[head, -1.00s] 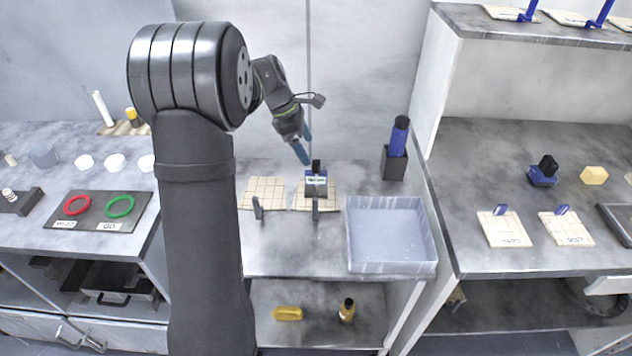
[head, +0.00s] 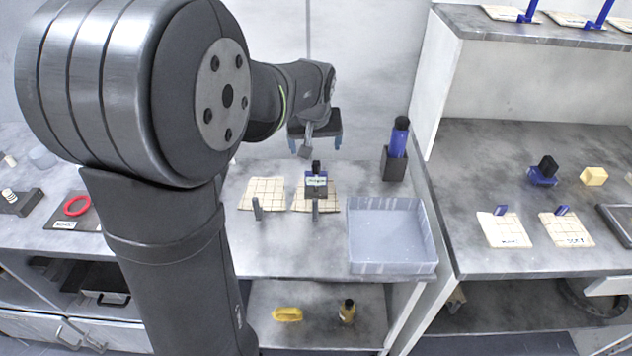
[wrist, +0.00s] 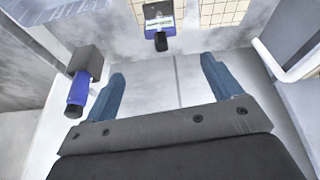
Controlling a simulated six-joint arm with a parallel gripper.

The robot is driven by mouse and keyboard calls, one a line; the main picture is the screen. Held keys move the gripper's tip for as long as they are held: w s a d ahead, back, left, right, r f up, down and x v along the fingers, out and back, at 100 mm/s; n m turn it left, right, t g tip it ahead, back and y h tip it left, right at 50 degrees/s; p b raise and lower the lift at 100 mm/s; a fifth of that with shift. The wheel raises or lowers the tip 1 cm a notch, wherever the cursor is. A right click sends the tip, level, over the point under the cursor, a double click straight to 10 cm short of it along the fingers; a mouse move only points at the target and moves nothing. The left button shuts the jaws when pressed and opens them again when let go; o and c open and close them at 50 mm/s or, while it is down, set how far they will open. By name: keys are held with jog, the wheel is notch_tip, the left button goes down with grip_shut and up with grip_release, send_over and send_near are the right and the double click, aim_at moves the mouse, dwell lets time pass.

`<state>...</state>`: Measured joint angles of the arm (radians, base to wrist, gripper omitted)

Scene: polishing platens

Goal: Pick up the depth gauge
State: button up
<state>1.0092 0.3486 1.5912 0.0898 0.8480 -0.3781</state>
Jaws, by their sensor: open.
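A blue block with a pale label and a black upright knob (head: 316,184), which looks like the depth gauge, stands on the right-hand gridded mat (head: 330,199) on the middle bench. The wrist view shows the gauge (wrist: 158,22) at the top, beyond the fingertips, its black end toward me. I cannot read its label. My gripper (head: 316,146) is open and empty, above and behind the gauge in the head view. In the wrist view its two blue fingers (wrist: 163,72) are spread wide, apart from the gauge.
A blue cylinder (head: 398,140) stands in a dark holder (head: 394,165) right of the gauge. A grey tray (head: 392,268) sits at the bench's front right. Two small dark posts stand before the mats. A similar blue-and-black piece (head: 544,173) is on the right bench.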

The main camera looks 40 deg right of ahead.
aim_at(316, 173)
jog(key=shift+m, duration=0.6)
jog(key=x, duration=1.7)
jog(key=shift+w+d+r, duration=0.1)
jog(key=shift+w+r, duration=0.05)
jog(key=shift+w, duration=0.05)
jog(key=c, duration=1.3)
jog(key=shift+o, duration=0.2)
jog(key=shift+r, duration=0.1)
